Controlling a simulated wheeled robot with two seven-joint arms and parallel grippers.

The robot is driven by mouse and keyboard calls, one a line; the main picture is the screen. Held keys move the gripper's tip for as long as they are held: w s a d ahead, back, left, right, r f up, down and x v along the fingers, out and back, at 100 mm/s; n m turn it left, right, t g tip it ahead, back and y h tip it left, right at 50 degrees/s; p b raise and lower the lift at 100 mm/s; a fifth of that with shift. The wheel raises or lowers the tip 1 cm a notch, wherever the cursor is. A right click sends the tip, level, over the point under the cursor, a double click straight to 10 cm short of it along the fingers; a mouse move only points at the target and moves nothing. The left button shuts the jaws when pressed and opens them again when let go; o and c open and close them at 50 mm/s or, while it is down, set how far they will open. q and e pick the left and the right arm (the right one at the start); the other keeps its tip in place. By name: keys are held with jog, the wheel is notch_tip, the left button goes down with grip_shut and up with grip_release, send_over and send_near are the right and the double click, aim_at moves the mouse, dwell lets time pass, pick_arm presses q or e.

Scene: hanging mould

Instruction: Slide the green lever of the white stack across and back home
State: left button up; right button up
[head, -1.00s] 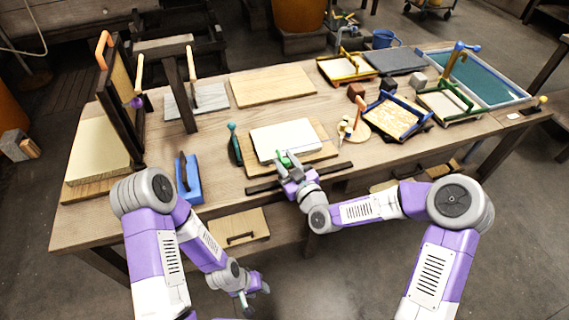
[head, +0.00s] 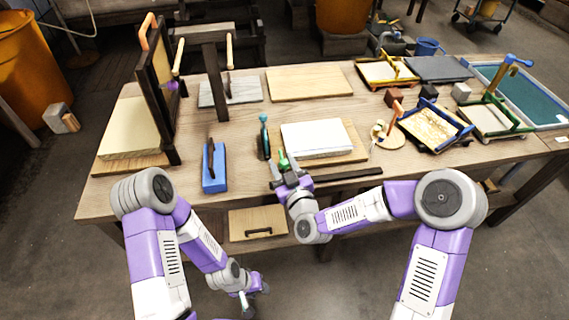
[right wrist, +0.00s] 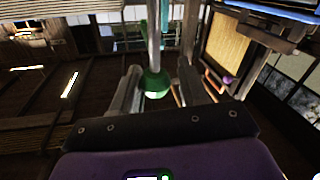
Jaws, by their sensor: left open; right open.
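The white stack (head: 318,138) lies flat on a wooden board (head: 350,157) near the front middle of the bench. Its green lever (head: 283,162) shows at the stack's front left corner, partly hidden by my right gripper. My right gripper (head: 282,172) is at the lever, its fingers apart. In the right wrist view the lever's green round knob (right wrist: 155,82) sits between the two open fingers (right wrist: 160,88); I cannot tell whether either touches it. My left gripper (head: 250,298) hangs low in front of the bench, open and away from the stack.
A teal-handled tool (head: 264,137) stands just left of the stack, and a blue block with a dark handle (head: 214,168) is further left. A dark bar (head: 345,174) lies along the front edge. A small round wooden stand (head: 388,137) is to the right.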

jog(key=shift+o, duration=1)
jog(key=shift+a, duration=0.15)
jog(key=shift+s, duration=0.1)
jog(key=v, duration=0.7)
jog(key=shift+s+p, duration=0.2)
jog(key=shift+p, duration=0.2)
